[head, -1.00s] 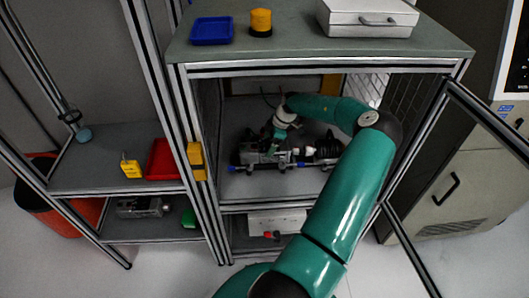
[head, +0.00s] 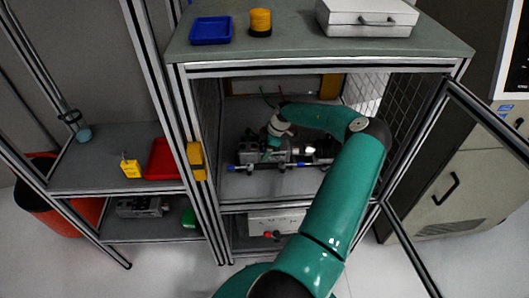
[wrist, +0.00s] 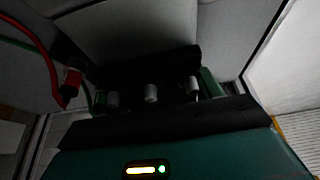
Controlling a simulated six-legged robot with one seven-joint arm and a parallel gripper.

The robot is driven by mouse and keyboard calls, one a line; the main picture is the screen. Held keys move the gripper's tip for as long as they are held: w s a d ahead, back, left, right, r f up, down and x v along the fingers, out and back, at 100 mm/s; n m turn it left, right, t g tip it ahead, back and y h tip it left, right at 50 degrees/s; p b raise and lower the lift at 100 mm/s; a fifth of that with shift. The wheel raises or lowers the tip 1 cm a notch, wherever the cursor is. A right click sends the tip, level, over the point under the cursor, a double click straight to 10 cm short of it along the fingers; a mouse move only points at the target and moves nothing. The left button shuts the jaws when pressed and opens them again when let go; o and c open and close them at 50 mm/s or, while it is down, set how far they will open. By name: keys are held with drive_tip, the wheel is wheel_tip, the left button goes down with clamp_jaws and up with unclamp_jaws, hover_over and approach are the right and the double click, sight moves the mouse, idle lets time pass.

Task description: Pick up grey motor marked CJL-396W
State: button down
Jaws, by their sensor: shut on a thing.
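A grey motor-like unit (head: 250,154) is inside the open cabinet, on or just above its inner shelf. Its marking is too small to read, and part of it is hidden behind my gripper. My gripper (head: 270,154) reaches down onto the unit from above and is shut on it. I cannot tell whether the unit touches the shelf. In the wrist view my dark jaws (wrist: 150,95) show with several small metal pegs or bolts between them. A red connector on a red cable (wrist: 68,85) is close to their left.
The cabinet's inner shelf (head: 265,187) has bare room in front. A rod with blue ends (head: 232,168) lies low by the unit. Mesh (head: 363,95) closes the right side, and a yellow block (head: 197,158) is on the left post. The cabinet top (head: 290,45) is overhead.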

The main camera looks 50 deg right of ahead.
drive_tip(key=shift+w+r, duration=0.1)
drive_tip(key=shift+r, duration=0.05)
drive_tip(key=shift+r, duration=0.1)
